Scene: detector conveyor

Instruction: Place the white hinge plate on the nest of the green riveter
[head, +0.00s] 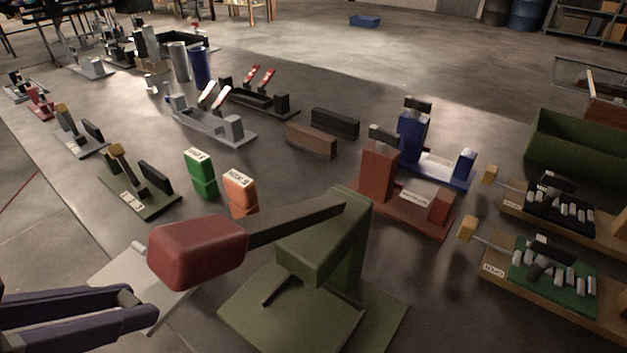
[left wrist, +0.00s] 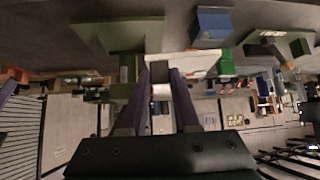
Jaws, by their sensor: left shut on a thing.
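The green riveter (head: 340,245) stands at the bottom centre of the head view, with a red-knobbed lever (head: 197,250) reaching left above its base. The white hinge plate (head: 112,268) is left of the riveter base, partly hidden behind the red knob and my fingers. My left gripper (head: 138,305) is shut on the plate near its edge. In the left wrist view my fingertips (left wrist: 162,76) meet the white plate (left wrist: 202,64), with the green riveter (left wrist: 118,36) beside it. The nest is not clear to see. My right gripper is not in view.
Behind the riveter are green (head: 200,172) and orange (head: 240,192) blocks and a red press-like fixture (head: 378,175). Wooden boards with clamps (head: 555,285) stand at the right. A small green fixture (head: 140,195) is behind the plate. Some bare table lies between these fixtures.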

